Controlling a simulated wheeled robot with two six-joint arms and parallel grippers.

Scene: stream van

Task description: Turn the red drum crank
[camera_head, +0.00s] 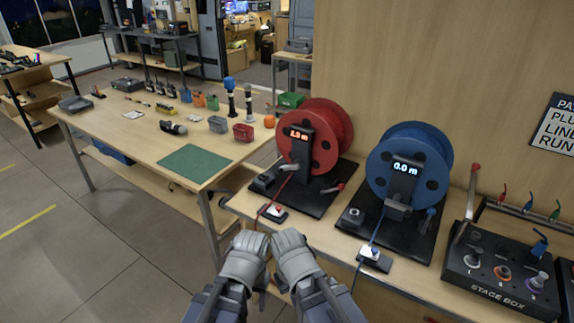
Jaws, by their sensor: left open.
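The red drum (334,128) stands on a black base on the bench, with a display post in front reading about 1.3 m. A short grey handle (288,168) sticks out to the left low on the post and looks like its crank.
A blue drum (425,142) reading 0.0 m stands to the right, then a stage box (495,280). A wooden table (130,140) with tools and a green mat (194,162) stands left.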

